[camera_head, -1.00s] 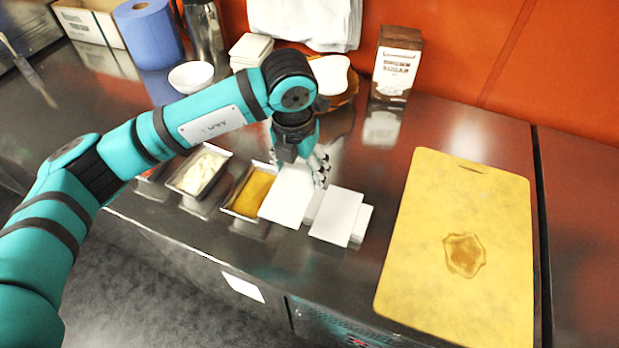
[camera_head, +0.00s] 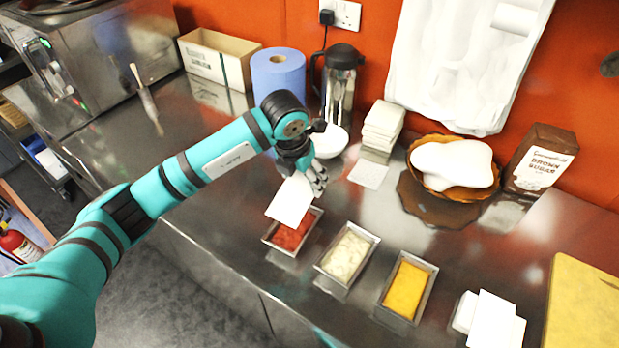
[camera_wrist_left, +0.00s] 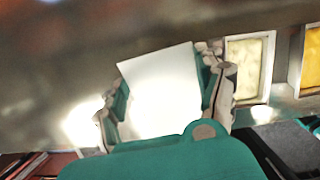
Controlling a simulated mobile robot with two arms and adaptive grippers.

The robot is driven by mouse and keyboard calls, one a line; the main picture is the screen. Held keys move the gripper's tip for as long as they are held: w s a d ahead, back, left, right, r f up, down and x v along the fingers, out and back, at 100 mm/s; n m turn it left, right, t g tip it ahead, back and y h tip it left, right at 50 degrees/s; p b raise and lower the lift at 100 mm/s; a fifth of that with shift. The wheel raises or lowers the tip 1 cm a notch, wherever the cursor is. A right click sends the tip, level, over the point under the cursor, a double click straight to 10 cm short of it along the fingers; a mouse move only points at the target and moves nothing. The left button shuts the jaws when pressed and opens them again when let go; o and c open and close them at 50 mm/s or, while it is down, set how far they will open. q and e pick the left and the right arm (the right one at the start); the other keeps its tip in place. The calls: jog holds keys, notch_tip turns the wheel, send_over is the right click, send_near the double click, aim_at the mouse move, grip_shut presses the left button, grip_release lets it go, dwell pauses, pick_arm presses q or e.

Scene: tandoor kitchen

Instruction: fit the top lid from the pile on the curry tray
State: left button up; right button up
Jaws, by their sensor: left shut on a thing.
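My left gripper (camera_head: 313,180) is shut on a white rectangular lid (camera_head: 289,204), which is tilted in the head view. The lid also shows between the fingers in the left wrist view (camera_wrist_left: 162,95). In the head view it overlaps the far left part of a metal tray of red food (camera_head: 290,238); I cannot tell whether they touch. To the right stand an uncovered tray of creamy white food (camera_head: 348,254) and an uncovered tray of yellow-orange food (camera_head: 407,288). The pile of white lids (camera_head: 492,318) lies at the lower right. My right gripper is not in view.
Behind are a white bowl (camera_head: 330,142), a white stack (camera_head: 382,128), a basket with white contents (camera_head: 452,165) and a brown sugar box (camera_head: 540,158). A yellow board (camera_head: 585,310) lies right. The steel counter left of the trays is mostly clear.

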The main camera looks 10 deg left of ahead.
pick_arm(q)
jog(key=shift+s+d+f+b, duration=0.2)
jog(key=shift+f+b, duration=0.15)
jog(key=shift+f, duration=0.95)
jog(key=shift+s+a+f+b, duration=0.15)
jog(key=shift+f+b, duration=0.3)
jog(key=shift+f, duration=0.25)
jog(key=shift+s+a+f+b, duration=0.1)
jog(key=shift+f+b, duration=0.3)
jog(key=shift+f, duration=0.25)
jog(key=shift+s+f+b, duration=0.15)
jog(key=shift+f+b, duration=0.15)
jog(key=shift+f, duration=0.25)
jog(key=shift+s+a+f+b, duration=0.1)
jog(key=shift+s+f+b, duration=0.3)
jog(key=shift+f, duration=0.15)
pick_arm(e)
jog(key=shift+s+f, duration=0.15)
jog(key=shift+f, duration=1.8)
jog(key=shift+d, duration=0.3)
pick_arm(q)
jog(key=o, duration=0.8)
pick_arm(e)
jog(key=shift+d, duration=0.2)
pick_arm(q)
jog(key=shift+r, duration=0.15)
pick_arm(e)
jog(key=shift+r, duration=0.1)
